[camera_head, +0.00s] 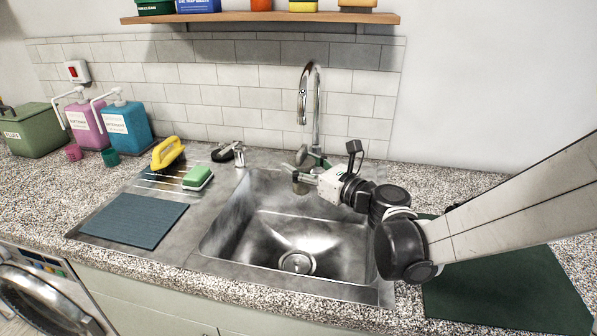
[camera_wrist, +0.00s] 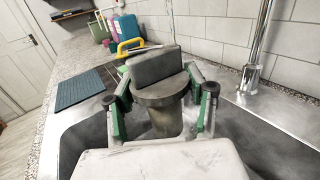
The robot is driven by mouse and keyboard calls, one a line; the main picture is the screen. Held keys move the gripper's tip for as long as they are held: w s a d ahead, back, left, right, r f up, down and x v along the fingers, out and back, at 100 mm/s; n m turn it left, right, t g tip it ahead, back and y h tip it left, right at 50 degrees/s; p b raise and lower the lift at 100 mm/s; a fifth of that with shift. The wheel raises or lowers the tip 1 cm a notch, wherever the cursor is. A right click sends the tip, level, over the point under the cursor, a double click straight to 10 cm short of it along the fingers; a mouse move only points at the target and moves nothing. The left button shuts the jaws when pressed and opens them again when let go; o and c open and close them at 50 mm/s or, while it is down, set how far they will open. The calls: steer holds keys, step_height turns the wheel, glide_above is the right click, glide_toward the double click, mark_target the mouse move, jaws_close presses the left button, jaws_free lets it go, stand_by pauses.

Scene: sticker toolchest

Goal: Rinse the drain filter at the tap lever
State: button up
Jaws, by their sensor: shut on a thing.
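My gripper (camera_head: 306,171) is over the back of the sink, close in front of the tap (camera_head: 304,98). In the wrist view my gripper (camera_wrist: 160,100) is shut on the drain filter (camera_wrist: 160,93), a dark grey piece with a flat upright plate, a round rim and a narrower body below. In the head view the filter is small and hard to separate from my fingers. The tap is a tall chrome gooseneck; its lower post shows at the right of the wrist view (camera_wrist: 256,50). I cannot clearly make out its lever. No running water is visible.
The steel sink basin (camera_head: 250,225) is empty, with a round drain (camera_head: 297,262). A dark green mat (camera_head: 510,290) lies right.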

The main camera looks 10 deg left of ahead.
stand_by(0.4)
steer(key=shift+w+a, duration=0.3)
steer(key=shift+a, duration=0.15)
steer(key=s+a, duration=0.4)
steer(key=s, duration=0.2)
steer(key=shift+s+a+b, duration=0.2)
steer(key=shift+s+b, duration=0.2)
steer(key=shift+b, duration=0.05)
stand_by(0.4)
stand_by(1.2)
steer(key=s+a+r+p, duration=0.2)
steer(key=s+r, duration=0.2)
steer(key=shift+a+p, duration=0.35)
stand_by(0.6)
